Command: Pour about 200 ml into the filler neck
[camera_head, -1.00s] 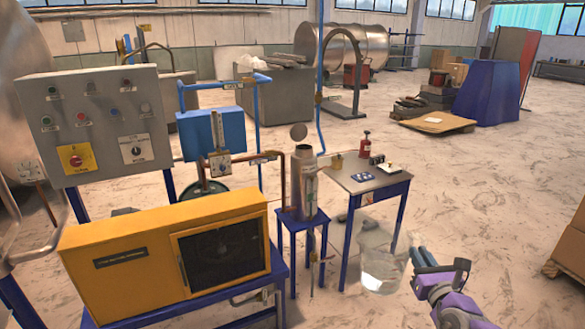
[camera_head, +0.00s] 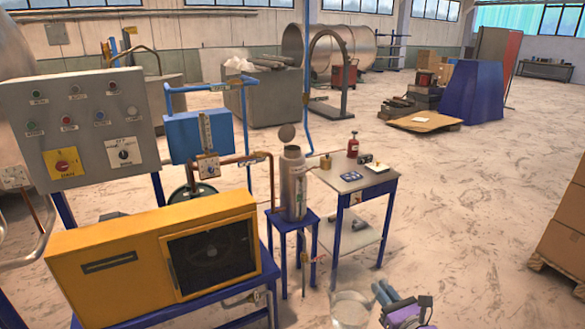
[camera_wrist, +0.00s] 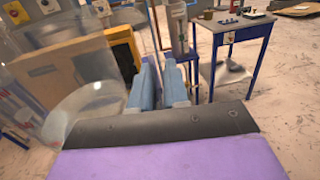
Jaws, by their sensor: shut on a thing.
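A clear jug (camera_head: 350,311) is at the bottom of the head view, cut off by the lower edge. My gripper (camera_head: 384,293) is beside it with its blue fingers, shut on the jug. In the wrist view the transparent jug (camera_wrist: 85,118) is left of my gripper's fingers (camera_wrist: 160,72). I cannot tell how much liquid it holds. The metal vessel (camera_head: 293,185) stands upright on a small blue stand, with its filler neck (camera_head: 292,152) at the top. A round disc (camera_head: 287,133) shows above it. The jug is apart from the vessel, lower and nearer.
A yellow unit (camera_head: 120,262) and a grey control panel (camera_head: 85,95) stand at left, with copper pipes leading toward the vessel. A small table (camera_head: 350,182) with a red bottle (camera_head: 353,145) is right of the vessel. Open floor lies to the right, before the boxes (camera_head: 565,225).

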